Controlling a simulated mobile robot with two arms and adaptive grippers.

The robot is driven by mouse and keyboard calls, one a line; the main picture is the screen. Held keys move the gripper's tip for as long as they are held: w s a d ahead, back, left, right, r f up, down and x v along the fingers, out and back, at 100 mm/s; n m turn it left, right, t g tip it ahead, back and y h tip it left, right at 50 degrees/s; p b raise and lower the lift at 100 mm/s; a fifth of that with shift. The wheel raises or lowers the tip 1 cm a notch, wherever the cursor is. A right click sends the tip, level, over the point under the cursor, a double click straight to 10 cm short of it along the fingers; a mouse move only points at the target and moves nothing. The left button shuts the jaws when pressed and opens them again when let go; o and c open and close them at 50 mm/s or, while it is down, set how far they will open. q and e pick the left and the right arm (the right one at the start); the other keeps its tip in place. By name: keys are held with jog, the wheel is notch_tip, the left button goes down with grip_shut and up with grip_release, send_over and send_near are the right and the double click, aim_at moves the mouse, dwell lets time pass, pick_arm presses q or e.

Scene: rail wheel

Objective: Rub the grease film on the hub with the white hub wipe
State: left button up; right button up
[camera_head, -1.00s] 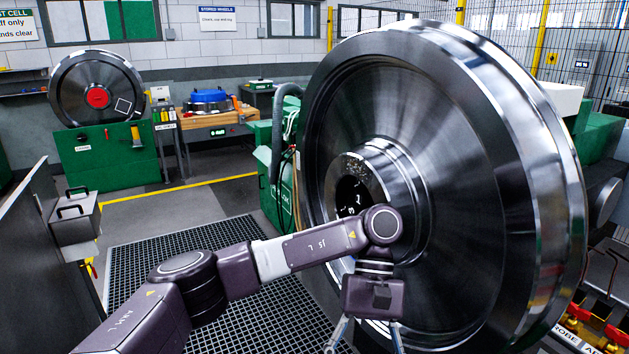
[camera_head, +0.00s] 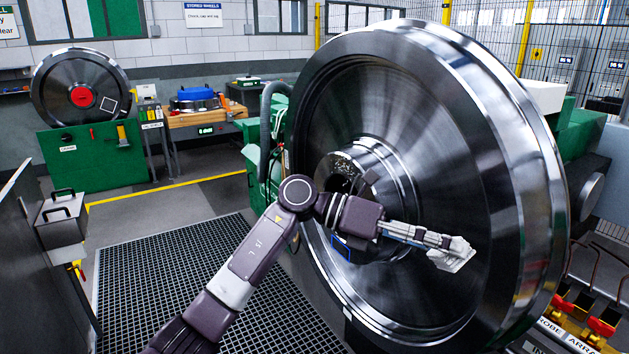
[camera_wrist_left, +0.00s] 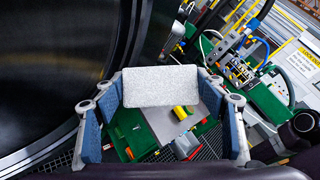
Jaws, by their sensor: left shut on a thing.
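The big steel wheel (camera_head: 450,130) stands upright, its hub (camera_head: 372,160) facing me. A dark, speckled patch that looks like the grease film (camera_head: 343,164) shows on the upper left of the hub. My left gripper (camera_head: 443,243) points right, in front of the wheel's disc, below and to the right of the hub. It is shut on the white hub wipe (camera_head: 455,256), which sticks out past the fingertips. In the left wrist view the wipe (camera_wrist_left: 161,87) is a pale, speckled pad between the fingers. My left arm hides part of the hub. My right gripper is out of view.
A yellow and red fixture (camera_head: 590,325) stands at the lower right, near the wheel's rim. Green machinery (camera_head: 262,150) stands left of the wheel. A floor grating (camera_head: 180,270) lies at the lower left. A second wheel (camera_head: 80,100) stands far left.

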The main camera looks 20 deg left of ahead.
pick_arm(q)
jog(key=w+a+r+n+t+y, duration=0.2)
jog(key=w+a+r+n+t, duration=0.3)
jog(key=w+a+n+t, duration=0.65)
jog(key=w+a+f+n+t+y, duration=0.15)
jog(key=a+t+y, duration=0.25)
jog(key=a, duration=0.4)
jog(key=w+a+f+n+t+y, duration=0.1)
jog(key=a+f+n+t+y, duration=0.2)
jog(key=a, duration=0.6)
jog(key=w+d+r+t+b, duration=0.1)
jog(key=w+d+b, duration=0.1)
jog(key=w+d, duration=0.2)
jog(key=shift+w, duration=0.2)
jog(key=shift+t, duration=0.25)
jog(key=shift+w+d, duration=0.55)
jog(key=shift+w, duration=0.1)
